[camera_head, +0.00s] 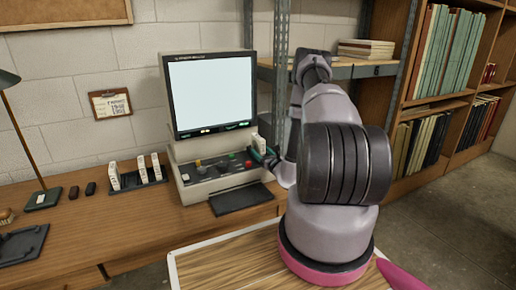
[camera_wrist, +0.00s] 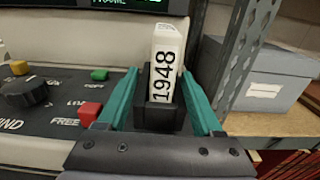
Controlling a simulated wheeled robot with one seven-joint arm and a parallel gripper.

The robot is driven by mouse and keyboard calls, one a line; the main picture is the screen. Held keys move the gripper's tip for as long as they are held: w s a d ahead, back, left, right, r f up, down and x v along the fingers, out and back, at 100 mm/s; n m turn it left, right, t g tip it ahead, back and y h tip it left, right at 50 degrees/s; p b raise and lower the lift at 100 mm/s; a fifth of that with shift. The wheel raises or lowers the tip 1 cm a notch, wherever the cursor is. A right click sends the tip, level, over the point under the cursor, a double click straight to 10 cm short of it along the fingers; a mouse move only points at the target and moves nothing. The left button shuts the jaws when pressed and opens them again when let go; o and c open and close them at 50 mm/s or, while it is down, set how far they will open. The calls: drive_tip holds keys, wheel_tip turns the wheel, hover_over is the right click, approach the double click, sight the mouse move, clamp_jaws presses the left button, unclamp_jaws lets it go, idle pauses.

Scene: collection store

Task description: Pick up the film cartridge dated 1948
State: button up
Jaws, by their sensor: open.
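The film cartridge dated 1948 (camera_wrist: 165,62) is a white upright block with large black digits in the wrist view. It stands in a black holder (camera_wrist: 158,118) beside the reader's control panel. My gripper (camera_wrist: 159,85) is open, with one teal finger on each side of the cartridge and holder. I cannot tell whether either finger touches them. In the head view the gripper (camera_head: 265,155) is at the right side of the reader, partly hidden by my arm, with the white cartridge (camera_head: 258,142) at it.
The reader (camera_head: 212,95) has a lit blank screen and coloured buttons. A rack (camera_head: 136,182) with several white cartridges stands to its left on the wooden desk. A metal shelf post (camera_wrist: 245,55) and a grey box (camera_wrist: 265,78) are close on the gripper's right.

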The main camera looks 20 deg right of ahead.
sight(258, 147)
drive_tip(key=shift+w, duration=2)
clamp_jaws()
drive_tip(key=shift+r, duration=0.15)
